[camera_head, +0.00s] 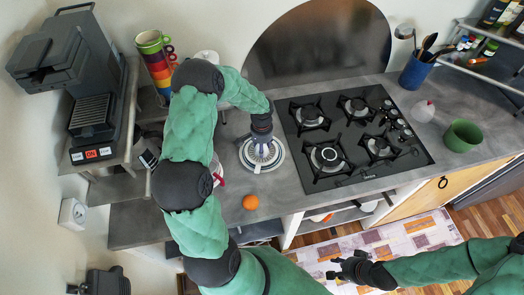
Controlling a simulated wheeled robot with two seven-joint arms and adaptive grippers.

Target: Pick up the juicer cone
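The juicer (247,160) stands on the grey counter left of the hob, a round whitish dish with a darker rim. Its pale cone (263,152) rises in the middle, partly covered from above. My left arm bends over the counter, and my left gripper (262,143) points down right over the cone. Its fingers are small and mostly hidden by the wrist, so I cannot tell whether they touch or grip the cone. My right gripper (338,269) is low in the picture over the patterned rug, away from the counter, with its fingers apart and empty.
An orange (250,202) lies near the counter's front edge. The black gas hob (350,137) is close on the right. Stacked coloured cups (157,62) and a coffee machine (88,85) stand left. A green bowl (462,135) and a blue utensil pot (416,72) are further right.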

